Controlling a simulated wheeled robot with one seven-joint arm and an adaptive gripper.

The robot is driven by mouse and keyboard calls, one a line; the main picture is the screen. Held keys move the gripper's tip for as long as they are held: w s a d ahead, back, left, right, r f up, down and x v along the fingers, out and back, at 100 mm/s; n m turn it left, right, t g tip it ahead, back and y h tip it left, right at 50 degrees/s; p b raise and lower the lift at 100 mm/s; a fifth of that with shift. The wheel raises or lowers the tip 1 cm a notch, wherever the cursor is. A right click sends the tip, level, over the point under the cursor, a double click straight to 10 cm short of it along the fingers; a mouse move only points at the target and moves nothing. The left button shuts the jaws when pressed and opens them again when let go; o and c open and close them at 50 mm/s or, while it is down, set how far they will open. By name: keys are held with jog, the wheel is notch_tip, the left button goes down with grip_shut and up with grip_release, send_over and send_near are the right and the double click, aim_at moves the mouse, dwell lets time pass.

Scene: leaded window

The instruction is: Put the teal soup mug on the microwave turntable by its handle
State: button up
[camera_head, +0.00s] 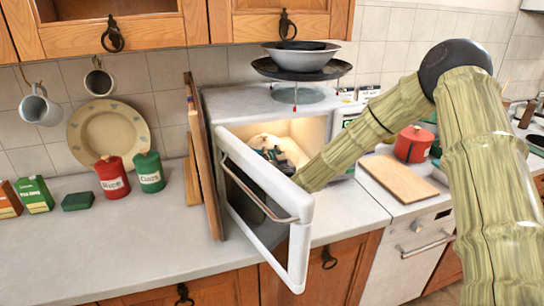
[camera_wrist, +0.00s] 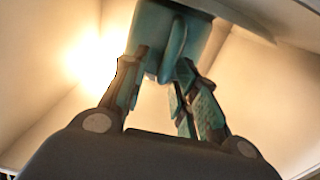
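The teal soup mug (camera_wrist: 203,38) shows at the top of the wrist view, cut off by the frame edge. Its handle (camera_wrist: 173,50) lies between the fingertips of my gripper (camera_wrist: 164,66), which look closed on it. In the head view my gripper (camera_head: 275,155) is inside the open microwave (camera_head: 250,105), and I cannot make out the mug clearly there. The pale turntable (camera_head: 292,150) shows partly beside the gripper. I cannot tell whether the mug touches the turntable.
The microwave door (camera_head: 262,200) hangs open to the front left. A dark plate with a bowl (camera_head: 300,62) stands above the microwave. Wooden boards (camera_head: 204,160) lean on its left side. A cutting board (camera_head: 397,179) and a red pot (camera_head: 413,144) are at right.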

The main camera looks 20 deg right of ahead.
jog(key=s+b, duration=0.3)
jog(key=s, duration=0.9)
dwell(1.2)
